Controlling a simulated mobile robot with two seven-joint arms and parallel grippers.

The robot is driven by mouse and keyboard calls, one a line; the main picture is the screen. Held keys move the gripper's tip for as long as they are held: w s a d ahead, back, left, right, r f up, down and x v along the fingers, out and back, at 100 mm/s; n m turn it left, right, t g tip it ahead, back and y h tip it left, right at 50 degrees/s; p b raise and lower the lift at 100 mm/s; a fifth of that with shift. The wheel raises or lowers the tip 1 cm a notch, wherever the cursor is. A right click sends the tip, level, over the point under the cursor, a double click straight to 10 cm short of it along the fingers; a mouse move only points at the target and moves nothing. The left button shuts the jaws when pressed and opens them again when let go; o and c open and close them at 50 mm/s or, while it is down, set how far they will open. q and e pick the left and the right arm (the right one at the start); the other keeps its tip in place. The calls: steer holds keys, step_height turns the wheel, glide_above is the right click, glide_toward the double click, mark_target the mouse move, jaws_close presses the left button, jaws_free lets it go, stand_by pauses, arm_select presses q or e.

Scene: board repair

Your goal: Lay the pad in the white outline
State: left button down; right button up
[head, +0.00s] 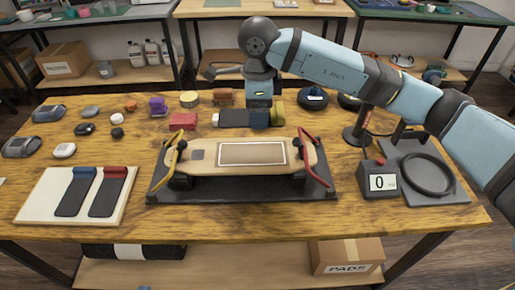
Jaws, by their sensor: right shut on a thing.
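A skateboard deck (198,167) lies on a black stand or mat (250,195), with a white rectangular outline (252,164) on its upper face. The area inside the outline looks bare. The pad lies crosswise, to the far side of the outline. I cannot tell whether it touches the table. Two more dark pads, one with a blue end (74,194) and one with a red end (108,194), lie on a white board (36,197). My left gripper is not in view.
Red clamps or straps (309,150) and yellow ones (173,150) rise at the deck's ends. A red block (183,121) stands behind its left part. A display reading 0 (382,183) and a black ring (428,173) are on the right. Small items crowd the left.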

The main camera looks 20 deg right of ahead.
glide_above(258, 153)
step_height(258, 153, down, 6)
steer(key=shift+f+b, duration=0.1)
steer(key=shift+b, duration=0.2)
steer(key=shift+f, duration=0.55)
arm_select(q)
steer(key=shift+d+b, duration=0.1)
steer(key=shift+b, duration=0.2)
arm_select(e)
steer(key=shift+f, duration=2.15)
steer(key=shift+f, duration=0.1)
steer(key=o, duration=0.9)
